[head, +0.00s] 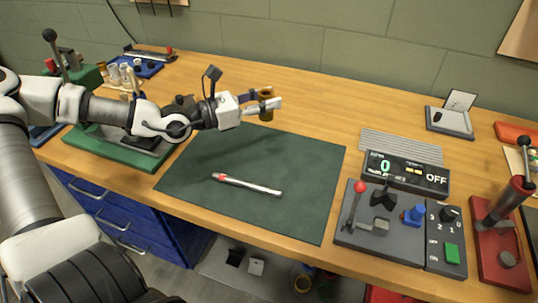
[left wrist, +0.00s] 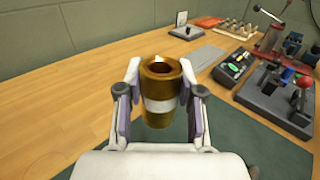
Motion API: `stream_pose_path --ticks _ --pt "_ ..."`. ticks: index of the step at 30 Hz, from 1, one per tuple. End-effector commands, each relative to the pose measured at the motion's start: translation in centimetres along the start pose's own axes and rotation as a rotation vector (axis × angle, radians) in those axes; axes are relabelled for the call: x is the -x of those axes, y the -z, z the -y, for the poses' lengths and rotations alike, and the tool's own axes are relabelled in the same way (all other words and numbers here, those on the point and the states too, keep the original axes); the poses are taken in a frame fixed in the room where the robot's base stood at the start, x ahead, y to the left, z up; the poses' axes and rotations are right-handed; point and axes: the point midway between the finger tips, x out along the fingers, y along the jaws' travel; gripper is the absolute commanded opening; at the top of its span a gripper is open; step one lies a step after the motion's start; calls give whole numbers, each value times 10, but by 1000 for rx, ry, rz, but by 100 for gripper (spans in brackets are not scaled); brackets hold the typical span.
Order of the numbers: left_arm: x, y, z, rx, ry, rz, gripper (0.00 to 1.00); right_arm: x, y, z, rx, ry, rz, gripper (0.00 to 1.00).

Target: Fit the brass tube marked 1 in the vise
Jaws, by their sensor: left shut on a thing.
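A brass tube (head: 266,104) is in my left gripper (head: 262,104), held above the bench over the far edge of the dark green mat. In the left wrist view the tube (left wrist: 160,88) stands upright between the two fingers, which press on its sides. It has an open top and a pale band; no number can be read on it. A green base with grey metal parts (head: 112,149) stands left of the mat, partly behind my left arm; I cannot tell whether it is the vise. My right gripper is not in view.
A red and silver tool (head: 246,184) lies on the mat (head: 300,215). A grey lever fixture (head: 343,228) with a blue knob stands right of it, near a counter display (head: 405,170) and a red press (head: 480,255). The bench behind the mat is clear.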

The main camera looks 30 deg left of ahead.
Motion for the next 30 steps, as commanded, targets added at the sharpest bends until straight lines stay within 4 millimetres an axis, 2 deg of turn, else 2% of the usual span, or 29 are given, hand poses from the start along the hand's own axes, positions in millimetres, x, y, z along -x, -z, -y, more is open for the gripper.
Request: stream_pose_path --ticks 3,6,14,16,26,27,29,30 --pt "0 29 0 1 0 -7 0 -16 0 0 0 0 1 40" --pt "0 50 0 1 0 -7 0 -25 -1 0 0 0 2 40" --pt "0 94 0 0 1 -7 0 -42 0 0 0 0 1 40" --pt "0 99 0 0 1 -5 0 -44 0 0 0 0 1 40" --pt "0 101 0 0 0 -1 0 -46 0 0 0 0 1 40" --pt "0 102 0 0 0 -2 40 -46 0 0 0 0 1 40" --pt "0 100 0 0 0 -2 61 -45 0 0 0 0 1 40" --pt "0 100 0 0 0 -2 61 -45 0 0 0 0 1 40"
